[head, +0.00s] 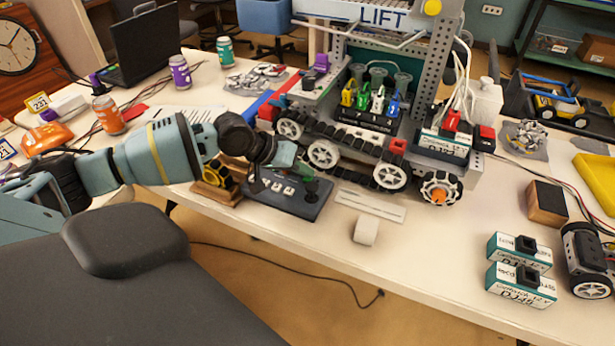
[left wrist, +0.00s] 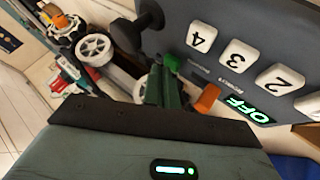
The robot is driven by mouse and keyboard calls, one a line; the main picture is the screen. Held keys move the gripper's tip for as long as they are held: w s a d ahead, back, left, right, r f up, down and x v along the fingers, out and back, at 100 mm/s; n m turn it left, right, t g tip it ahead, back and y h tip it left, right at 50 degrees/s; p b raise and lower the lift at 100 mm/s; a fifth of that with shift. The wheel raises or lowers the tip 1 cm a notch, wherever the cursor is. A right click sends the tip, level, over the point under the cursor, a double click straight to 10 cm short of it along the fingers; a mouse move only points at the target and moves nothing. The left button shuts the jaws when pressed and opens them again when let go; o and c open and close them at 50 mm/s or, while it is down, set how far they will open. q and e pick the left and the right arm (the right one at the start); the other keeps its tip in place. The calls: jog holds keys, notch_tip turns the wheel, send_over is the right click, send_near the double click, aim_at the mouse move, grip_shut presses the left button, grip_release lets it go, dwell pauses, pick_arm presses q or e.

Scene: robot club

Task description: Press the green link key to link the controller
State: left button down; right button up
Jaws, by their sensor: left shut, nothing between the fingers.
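The controller (head: 287,207) is a dark grey box near the table's front edge. In the left wrist view the controller's panel (left wrist: 203,68) has numbered white keys, a small display reading OFF in green, an orange key (left wrist: 207,98) and the green link key (left wrist: 172,62). My left gripper (head: 297,166) is shut and empty over the controller's right part. Its dark green fingers (left wrist: 163,85) point at the green key, with the tips right beside it. I cannot tell whether they touch. The arm hides part of the controller in the head view. My right gripper is not in view.
A wheeled robot (head: 345,165) with a LIFT sign stands just behind the controller. A wood-and-yellow object (head: 216,183) sits at its left. A white strip (head: 371,205) and a small white block (head: 366,230) lie to the right. The table's front edge is close.

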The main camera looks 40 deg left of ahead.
aim_at(303, 179)
pick_arm(q)
jog(key=shift+f, duration=0.25)
dwell(0.5)
jog(key=shift+r, duration=0.1)
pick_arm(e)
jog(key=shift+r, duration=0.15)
pick_arm(q)
jog(key=shift+r+p, duration=0.7)
jog(key=shift+p, duration=0.2)
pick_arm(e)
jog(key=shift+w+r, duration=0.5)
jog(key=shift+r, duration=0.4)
pick_arm(q)
jog(key=shift+r, duration=0.1)
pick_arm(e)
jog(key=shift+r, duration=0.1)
pick_arm(q)
jog(key=shift+r+p, duration=2.1)
jog(key=shift+r, duration=0.4)
jog(key=shift+f, duration=0.1)
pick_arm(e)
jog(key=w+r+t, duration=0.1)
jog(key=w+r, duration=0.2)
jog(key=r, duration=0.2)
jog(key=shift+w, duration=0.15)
